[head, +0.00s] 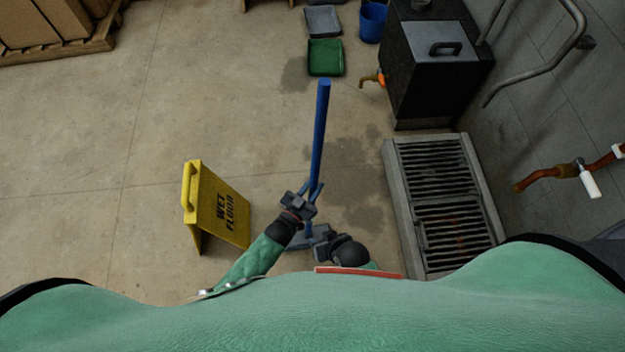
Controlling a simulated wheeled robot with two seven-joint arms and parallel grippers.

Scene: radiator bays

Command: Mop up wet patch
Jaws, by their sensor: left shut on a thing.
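A mop with a blue handle (321,125) stands tilted in the middle of the head view, its top end toward the black tank. My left gripper (312,190) is shut on the handle's lower part. My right gripper (312,236) is lower, close beside the mop's foot; its fingers are too small and overlapped to read. A grey flat part at the mop's foot (296,242) shows partly behind my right gripper. A dark wet patch (357,180) lies on the concrete right of the handle, with another dark patch (294,75) farther off.
A yellow wet floor sign (222,212) stands left of my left arm. A metal floor grate (442,190) lies at right. A black tank (432,65) with an orange tap, a green tray (325,58), a grey tray (323,20) and a blue bucket (372,22) are beyond.

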